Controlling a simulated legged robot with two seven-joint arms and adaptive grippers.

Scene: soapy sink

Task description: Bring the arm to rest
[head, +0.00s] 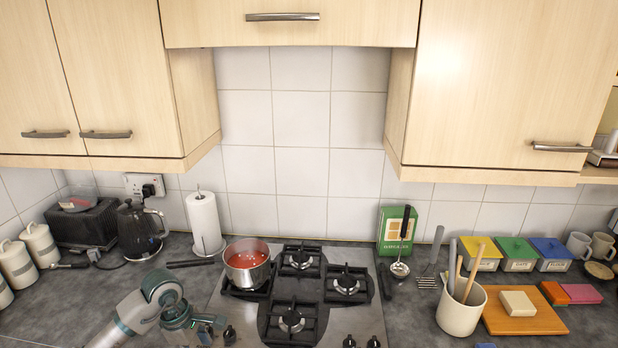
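My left arm comes in from the lower left, grey and teal, bent over the worktop (70,315) beside the hob. Its gripper (208,330) is low at the hob's front left corner, near a black knob. The fingers are small and dark against the hob, so I cannot tell whether they are open or shut. I see no object clearly held. My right gripper is not in view.
A pot of red sauce (247,262) stands on the hob's (345,310) back left burner, its handle pointing left. A kettle (140,230) and paper towel roll (205,222) stand behind my arm. A utensil crock (460,312) and wooden board (525,322) are at right.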

